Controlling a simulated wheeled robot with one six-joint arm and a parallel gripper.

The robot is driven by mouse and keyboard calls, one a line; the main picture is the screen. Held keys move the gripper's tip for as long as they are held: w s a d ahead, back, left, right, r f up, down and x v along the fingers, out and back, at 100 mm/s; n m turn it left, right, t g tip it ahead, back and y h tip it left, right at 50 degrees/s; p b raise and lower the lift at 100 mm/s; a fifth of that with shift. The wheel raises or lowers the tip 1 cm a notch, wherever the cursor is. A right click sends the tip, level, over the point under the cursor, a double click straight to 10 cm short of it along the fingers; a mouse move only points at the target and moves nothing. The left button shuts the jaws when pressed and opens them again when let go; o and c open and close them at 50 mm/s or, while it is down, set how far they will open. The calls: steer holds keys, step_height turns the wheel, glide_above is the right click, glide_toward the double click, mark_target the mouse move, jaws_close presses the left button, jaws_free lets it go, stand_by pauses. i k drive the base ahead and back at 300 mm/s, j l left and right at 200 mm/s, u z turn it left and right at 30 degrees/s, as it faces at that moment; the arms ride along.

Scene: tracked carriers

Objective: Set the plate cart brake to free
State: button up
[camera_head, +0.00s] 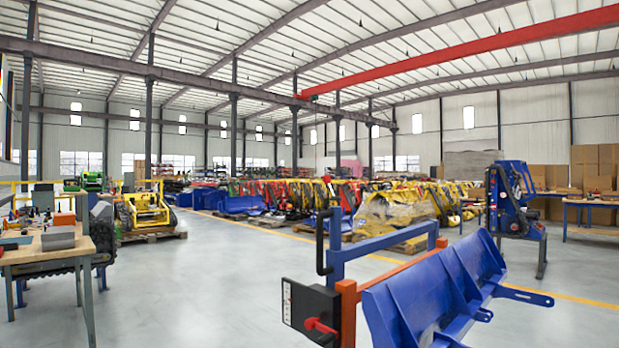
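A cart with an orange post (348,312) and a blue frame (385,243) stands at the lower middle, close to me, and the bottom of the picture cuts it off. A large blue ribbed plate (440,290) is on its right side. A black box (305,303) is fixed to the left of the post. A red lever (320,326) sticks out of the box's lower part, roughly level and slightly tilted. Any marking for brake positions is too small to read. A black upright handle (321,243) is on the frame's left end. My gripper is not in view.
A wooden workbench (45,258) with tools and boxes stands at the left. A blue machine (512,205) on a stand is behind the cart at right, near another bench (590,203). The grey floor (210,285) left of the cart is clear.

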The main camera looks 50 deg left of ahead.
mark_target(326, 179)
steer(key=j, duration=2.3)
steer(key=i+j, duration=0.1)
steer(key=j, duration=2.15)
steer(key=j+z, duration=0.5)
steer(key=j, duration=0.6)
steer(key=j+u, duration=0.4)
steer(key=k, duration=0.05)
